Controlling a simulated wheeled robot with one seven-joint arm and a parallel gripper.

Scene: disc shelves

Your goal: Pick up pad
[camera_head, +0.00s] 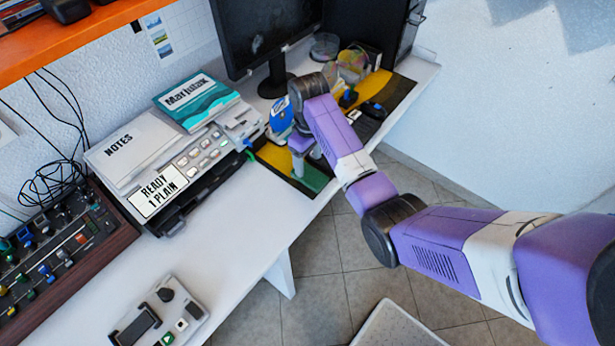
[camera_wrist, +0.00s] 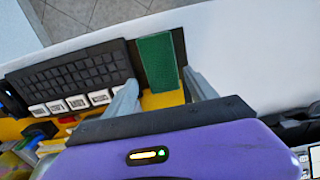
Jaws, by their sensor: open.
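The pad is a green rectangular block (camera_wrist: 158,62) lying at the desk's front edge, beside the keyboard. In the head view the green pad (camera_head: 311,179) shows just below my gripper. My gripper (camera_wrist: 162,88) is open and empty in the wrist view, with its two fingers spread apart. The pad lies between and slightly beyond the fingertips. In the head view my gripper (camera_head: 306,160) points down over the yellow mat, and the arm hides part of the surroundings.
A black keyboard (camera_wrist: 72,70) lies close beside the left finger in the wrist view. A printer (camera_head: 190,165) with books on top stands left of my gripper. A monitor (camera_head: 262,35) stands behind. The white desk (camera_head: 250,215) is clear in front of the printer.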

